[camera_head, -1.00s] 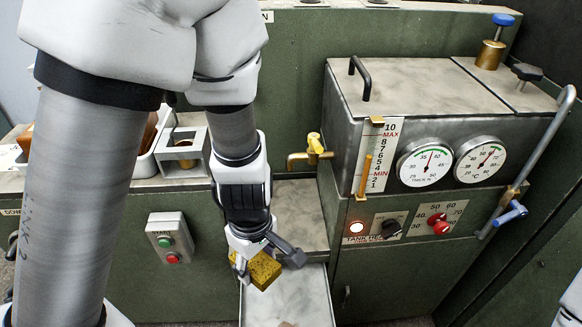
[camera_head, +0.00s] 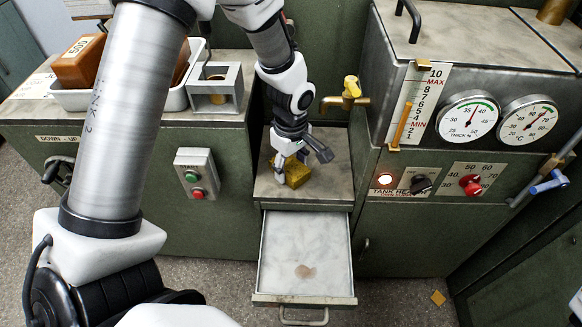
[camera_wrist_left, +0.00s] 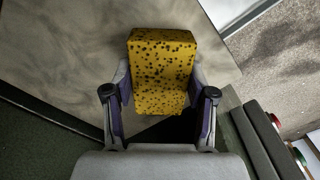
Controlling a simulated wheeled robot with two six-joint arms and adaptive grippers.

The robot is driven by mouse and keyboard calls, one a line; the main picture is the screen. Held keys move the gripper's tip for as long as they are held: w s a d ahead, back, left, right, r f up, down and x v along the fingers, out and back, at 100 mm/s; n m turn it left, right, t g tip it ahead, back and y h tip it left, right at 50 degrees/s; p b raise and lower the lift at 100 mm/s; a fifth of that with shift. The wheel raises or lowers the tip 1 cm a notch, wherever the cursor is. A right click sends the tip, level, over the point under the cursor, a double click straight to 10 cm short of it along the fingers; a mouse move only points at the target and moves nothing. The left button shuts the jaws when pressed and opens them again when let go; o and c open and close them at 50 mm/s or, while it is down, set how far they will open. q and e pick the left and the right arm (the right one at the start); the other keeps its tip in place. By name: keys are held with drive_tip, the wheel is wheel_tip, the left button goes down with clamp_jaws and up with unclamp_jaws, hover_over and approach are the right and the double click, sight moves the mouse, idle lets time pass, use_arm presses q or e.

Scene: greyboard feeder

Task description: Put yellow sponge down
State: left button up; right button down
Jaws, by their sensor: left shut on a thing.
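The yellow sponge (camera_head: 296,174) is a speckled block at my left gripper (camera_head: 289,160), over the metal shelf (camera_head: 325,178) above the open drawer. In the left wrist view the sponge (camera_wrist_left: 162,72) sits between the two fingers of the left gripper (camera_wrist_left: 160,95), which is shut on it. The grey shelf surface shows beyond it in that view. I cannot tell whether the sponge touches the shelf. The right gripper is not in view.
An open drawer (camera_head: 335,240) with a brownish spot inside juts out below the shelf. A brass tap (camera_head: 345,100) is behind, the gauge tank (camera_head: 440,85) right. A white tray (camera_head: 75,98) with brown blocks stands left.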

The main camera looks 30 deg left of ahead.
sight(291, 167)
use_arm(q)
drive_tip(key=o, duration=1)
drive_tip(key=shift+r, duration=0.1)
wheel_tip(291, 167, up, 12)
drive_tip(key=p, duration=0.4)
drive_tip(key=shift+s, duration=0.1)
